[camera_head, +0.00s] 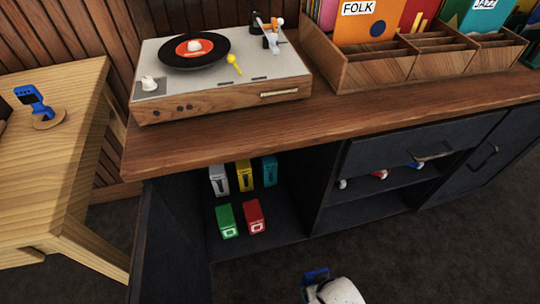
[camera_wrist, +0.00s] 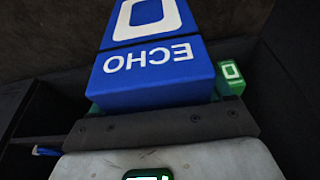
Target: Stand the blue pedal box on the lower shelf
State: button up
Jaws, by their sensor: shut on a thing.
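The blue pedal box (camera_head: 315,275) is at the bottom of the head view, mostly cut off or hidden by my gripper (camera_head: 322,284). In the wrist view the box (camera_wrist: 155,75) is large and close, with white ECHO lettering upside down, and my gripper is shut on it. The box is in front of the open cabinet, apart from it in the head view. The cabinet compartment has a dark floor (camera_head: 285,232). A green box (camera_head: 227,220) and a red box (camera_head: 254,216) stand at its front. White (camera_head: 218,181), yellow (camera_head: 244,176) and teal (camera_head: 269,171) boxes stand behind; I cannot tell their level.
An open cabinet door (camera_head: 165,250) stands at the compartment's left. The wooden countertop (camera_head: 220,145) overhangs it and carries a turntable (camera_head: 222,75) and record bins (camera_head: 365,75). A pale wooden table (camera_head: 60,170) is at left. Free floor shows right of the red box.

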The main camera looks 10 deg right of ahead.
jog(key=w+r+p, duration=0.4)
jog(key=r+p, duration=0.1)
jog(key=r, duration=0.5)
jog(key=w+r+p, duration=0.5)
jog(key=r, duration=0.5)
jog(key=w+d+r+p, duration=0.1)
jog(key=w+r+p, duration=0.3)
jog(key=r, duration=0.7)
jog(key=shift+w+p, duration=0.25)
jog(key=shift+p, duration=0.75)
